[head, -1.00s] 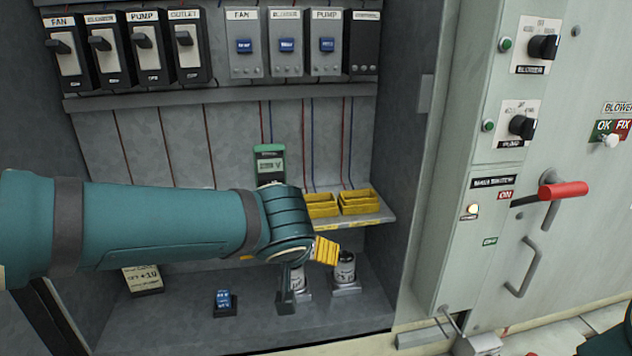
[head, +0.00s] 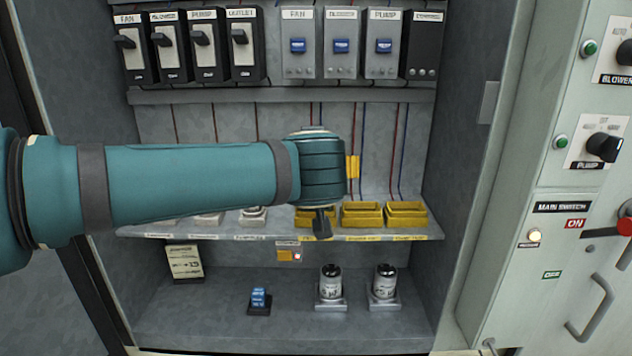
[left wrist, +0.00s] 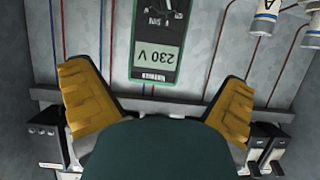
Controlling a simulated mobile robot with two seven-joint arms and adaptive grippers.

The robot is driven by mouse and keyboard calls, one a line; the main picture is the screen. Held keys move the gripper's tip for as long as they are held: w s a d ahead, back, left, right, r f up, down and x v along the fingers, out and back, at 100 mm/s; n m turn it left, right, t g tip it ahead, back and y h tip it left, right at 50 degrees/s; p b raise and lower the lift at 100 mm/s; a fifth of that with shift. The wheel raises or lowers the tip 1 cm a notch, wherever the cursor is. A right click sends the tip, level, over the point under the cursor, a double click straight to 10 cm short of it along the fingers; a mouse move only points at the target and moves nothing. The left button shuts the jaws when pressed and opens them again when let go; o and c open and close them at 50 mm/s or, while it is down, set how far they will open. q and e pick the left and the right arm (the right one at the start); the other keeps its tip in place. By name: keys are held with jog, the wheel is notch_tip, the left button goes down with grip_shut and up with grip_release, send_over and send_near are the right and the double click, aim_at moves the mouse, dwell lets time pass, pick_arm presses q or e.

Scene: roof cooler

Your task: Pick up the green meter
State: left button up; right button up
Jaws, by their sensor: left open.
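The green meter (left wrist: 157,50) shows upside down in the left wrist view, with a dark face and a display reading 230 V. It is ahead of and between the spread yellow fingers of my left gripper (left wrist: 157,77), with space on both sides. The gripper is open and does not touch it there. In the head view, one yellow finger of my left gripper (head: 352,167) shows above the shelf, and my arm hides the meter. My right gripper is out of view.
The shelf (head: 464,228) carries yellow bins (head: 361,214). Switches (head: 297,44) line the wall above. The control panel (head: 585,150) is at right.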

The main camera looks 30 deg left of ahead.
pick_arm(q)
jog(key=shift+d+x, duration=0.2)
jog(key=shift+x, duration=2.5)
jog(key=shift+w, duration=0.1)
jog(key=c, duration=1.4)
